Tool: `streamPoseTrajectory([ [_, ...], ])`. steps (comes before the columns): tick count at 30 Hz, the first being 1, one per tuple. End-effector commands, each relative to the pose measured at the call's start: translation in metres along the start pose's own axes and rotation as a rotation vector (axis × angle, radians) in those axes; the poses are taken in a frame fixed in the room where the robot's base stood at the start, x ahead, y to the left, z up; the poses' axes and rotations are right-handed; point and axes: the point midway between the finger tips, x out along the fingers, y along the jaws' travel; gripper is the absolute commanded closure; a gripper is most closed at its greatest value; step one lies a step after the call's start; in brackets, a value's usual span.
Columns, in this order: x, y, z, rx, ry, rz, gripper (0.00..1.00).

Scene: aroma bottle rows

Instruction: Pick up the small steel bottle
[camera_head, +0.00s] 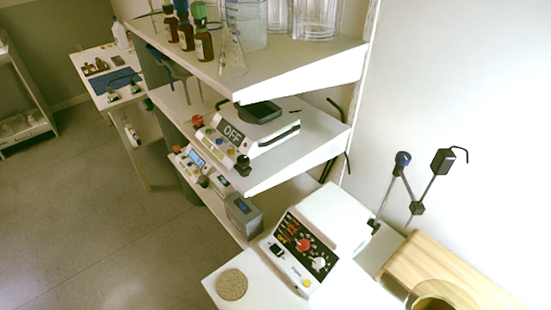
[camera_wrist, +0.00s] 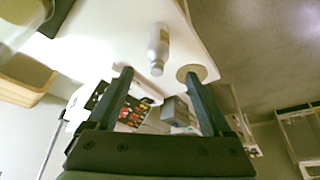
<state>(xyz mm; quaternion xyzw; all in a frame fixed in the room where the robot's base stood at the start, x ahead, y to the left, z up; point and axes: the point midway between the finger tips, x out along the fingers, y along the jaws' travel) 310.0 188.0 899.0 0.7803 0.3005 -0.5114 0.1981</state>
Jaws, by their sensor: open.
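The small steel bottle (camera_wrist: 159,42) shows in the wrist view as a pale grey cylinder with a narrower neck and cap. It is on the white table (camera_wrist: 105,42). My gripper (camera_wrist: 158,74) is open, with its two dark fingers spread wide. The cap end of the bottle appears between the fingertips, with the body beyond them. I see no contact, and the exact distance is unclear. Neither the bottle nor my gripper is visible in the head view.
Shelves (camera_head: 270,80) with glassware overhang behind.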

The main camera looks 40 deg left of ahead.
Motion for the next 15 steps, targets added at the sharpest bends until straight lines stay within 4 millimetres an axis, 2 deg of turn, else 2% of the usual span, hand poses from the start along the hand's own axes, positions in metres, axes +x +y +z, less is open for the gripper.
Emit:
streamPoseTrajectory([
  [3, 0.014, -0.003, 0.011, -0.009, -0.028, -0.007, 0.16],
  [9, 0.049, -0.003, 0.009, -0.008, -0.024, -0.006, 0.16],
  [15, 0.073, -0.002, 0.009, -0.007, -0.021, -0.005, 0.16],
])
